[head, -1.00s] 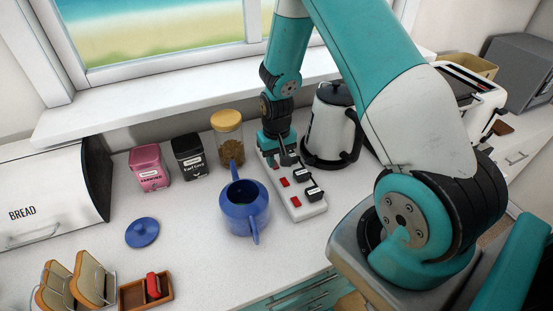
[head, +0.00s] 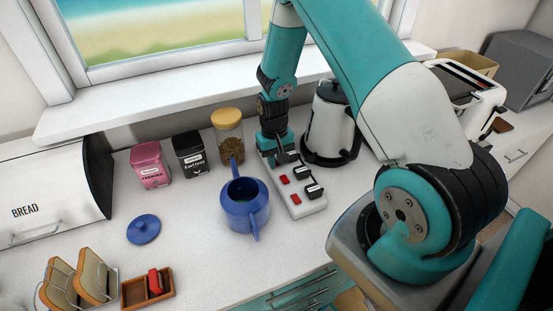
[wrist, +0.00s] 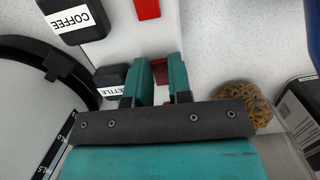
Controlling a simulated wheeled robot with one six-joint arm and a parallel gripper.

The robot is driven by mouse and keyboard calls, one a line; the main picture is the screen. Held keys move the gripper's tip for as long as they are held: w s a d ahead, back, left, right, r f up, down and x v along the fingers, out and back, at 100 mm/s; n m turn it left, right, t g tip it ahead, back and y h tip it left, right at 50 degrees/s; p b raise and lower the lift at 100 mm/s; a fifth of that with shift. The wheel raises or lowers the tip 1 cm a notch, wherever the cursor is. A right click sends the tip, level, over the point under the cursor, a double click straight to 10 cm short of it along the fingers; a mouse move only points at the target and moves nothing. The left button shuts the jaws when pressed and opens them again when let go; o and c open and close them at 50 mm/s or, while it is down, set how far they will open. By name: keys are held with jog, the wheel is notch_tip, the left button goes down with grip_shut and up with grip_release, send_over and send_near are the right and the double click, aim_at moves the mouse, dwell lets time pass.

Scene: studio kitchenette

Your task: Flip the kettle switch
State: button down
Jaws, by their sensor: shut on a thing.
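A white power strip (head: 312,209) with red switches and black labelled plugs lies on the counter beside the white kettle (head: 328,125). My gripper (head: 271,160) is at the far end of the strip, pointing down. In the wrist view my gripper (wrist: 161,62) has its two teal fingers closed around a red switch (wrist: 161,72), beside the plug labelled KETTLE (wrist: 110,82). The fingers hide part of this switch, and I cannot tell which way it is tipped. Another red switch (wrist: 147,9) and the COFFEE plug (wrist: 73,20) are further along the strip.
A blue teapot (head: 244,203) stands close to the strip's left side. A glass jar (head: 228,137) with a yellow lid is left of my gripper. A toaster (head: 468,92) is at the right.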

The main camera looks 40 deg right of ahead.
jog(key=shift+w+d+r+g, duration=0.1)
jog(key=shift+w+g, duration=0.1)
jog(key=shift+g, duration=0.6)
jog(key=c, duration=1.3)
grip_release()
jog(key=b+v, duration=0.1)
jog(key=v, duration=0.4)
jog(key=b+v, duration=0.2)
jog(key=v, duration=0.4)
jog(key=b+v, duration=0.1)
jog(key=v, duration=0.5)
jog(key=shift+d+r, duration=0.2)
jog(key=shift+d, duration=0.15)
